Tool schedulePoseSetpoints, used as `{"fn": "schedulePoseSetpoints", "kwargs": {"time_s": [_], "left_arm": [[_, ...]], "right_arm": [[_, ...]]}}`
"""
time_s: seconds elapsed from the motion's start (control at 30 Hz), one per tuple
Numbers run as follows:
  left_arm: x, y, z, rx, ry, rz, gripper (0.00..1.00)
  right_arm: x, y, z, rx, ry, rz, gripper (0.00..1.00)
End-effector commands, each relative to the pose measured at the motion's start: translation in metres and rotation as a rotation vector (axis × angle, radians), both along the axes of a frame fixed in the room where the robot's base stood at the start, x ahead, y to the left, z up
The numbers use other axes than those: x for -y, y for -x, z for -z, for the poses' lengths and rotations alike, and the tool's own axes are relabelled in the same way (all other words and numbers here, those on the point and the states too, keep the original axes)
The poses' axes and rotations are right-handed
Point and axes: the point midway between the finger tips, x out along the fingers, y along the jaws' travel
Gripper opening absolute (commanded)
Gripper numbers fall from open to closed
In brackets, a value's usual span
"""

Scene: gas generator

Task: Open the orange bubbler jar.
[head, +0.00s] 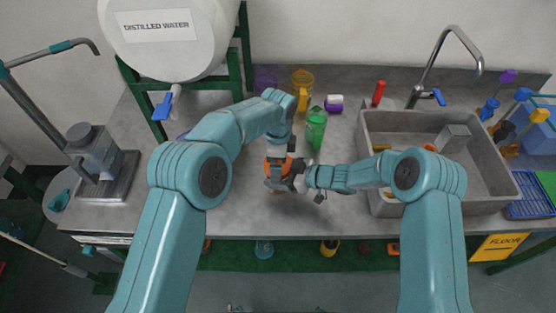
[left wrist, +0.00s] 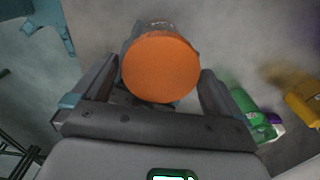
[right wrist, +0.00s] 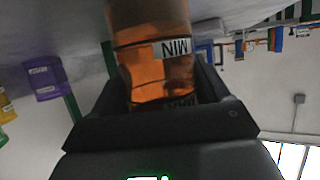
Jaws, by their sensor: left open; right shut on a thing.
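The orange bubbler jar stands on the counter in the middle of the head view, mostly hidden by my grippers. In the left wrist view its round orange lid (left wrist: 160,66) faces the camera. My left gripper (left wrist: 157,88) is open, with one finger on each side of the lid; whether they touch it I cannot tell. In the right wrist view the jar's see-through orange body (right wrist: 150,68) with a "MIN" label sits between the fingers of my right gripper (right wrist: 160,85), which is shut on it. In the head view the right gripper (head: 298,180) comes from the right, the left from above.
A green bottle (head: 316,128) stands just behind the jar. Orange and purple cups (head: 301,82) stand further back. A grey sink (head: 487,190) is at the right, and a white distilled water tank (head: 165,45) is at the back left.

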Motion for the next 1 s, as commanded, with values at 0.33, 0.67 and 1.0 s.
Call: {"fn": "schedulePoseSetpoints", "kwargs": {"time_s": [0.33, 0.67, 1.0], "left_arm": [[0.0, -0.001, -0.042, 0.003, 0.001, 0.001, 1.0], [0.0, 0.0, -0.075, 0.002, 0.0, 0.274, 1.0], [0.0, 0.0, -0.027, -0.003, 0.0, 0.296, 1.0]], "right_arm": [[0.0, 0.0, 0.001, -0.001, 0.003, 0.0, 0.0], [0.0, 0.0, 0.001, -0.001, 0.003, 0.0, 0.0], [0.0, 0.0, 0.001, -0.001, 0.003, 0.0, 0.0]]}}
